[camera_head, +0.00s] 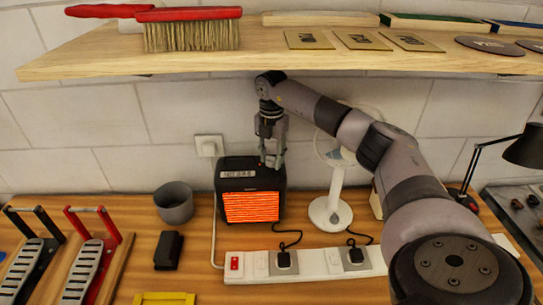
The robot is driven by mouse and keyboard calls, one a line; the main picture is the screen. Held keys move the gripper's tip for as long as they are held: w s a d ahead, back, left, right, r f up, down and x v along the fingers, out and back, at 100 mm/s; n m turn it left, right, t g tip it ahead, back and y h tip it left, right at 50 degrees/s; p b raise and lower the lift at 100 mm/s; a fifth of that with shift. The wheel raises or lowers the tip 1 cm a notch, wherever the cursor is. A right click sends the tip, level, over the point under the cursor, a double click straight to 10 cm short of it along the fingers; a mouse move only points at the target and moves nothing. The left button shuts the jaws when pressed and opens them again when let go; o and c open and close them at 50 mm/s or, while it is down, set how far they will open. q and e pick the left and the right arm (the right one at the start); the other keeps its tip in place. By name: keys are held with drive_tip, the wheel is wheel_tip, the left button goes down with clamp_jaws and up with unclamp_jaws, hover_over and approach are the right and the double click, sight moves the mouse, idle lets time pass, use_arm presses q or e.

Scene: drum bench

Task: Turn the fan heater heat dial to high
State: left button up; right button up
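The fan heater (251,206) is a small black box on the bench with a glowing orange grille on its front. A light label with dark print shows on its upper front. I cannot make out the heat dial; my gripper covers the right part of the heater's top. My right gripper (271,164) points down at the heater's top right, with its fingertips at or just above it. Whether it touches is unclear, and the finger gap is too small to judge. My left gripper is out of view.
A wooden shelf (200,66) with brushes and plates hangs above my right arm. A white fan (330,213) stands right of the heater, partly behind my arm. A grey cup (174,204) stands left. A white power strip (318,266) with plugs lies in front.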

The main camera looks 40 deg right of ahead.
sight(271, 158)
drive_tip(key=o, duration=0.3)
drive_tip(key=shift+o, duration=0.2)
wheel_tip(271, 158, up, 8)
drive_tip(key=shift+f, duration=0.25)
drive_tip(key=shift+a+f, duration=0.1)
idle(0.6)
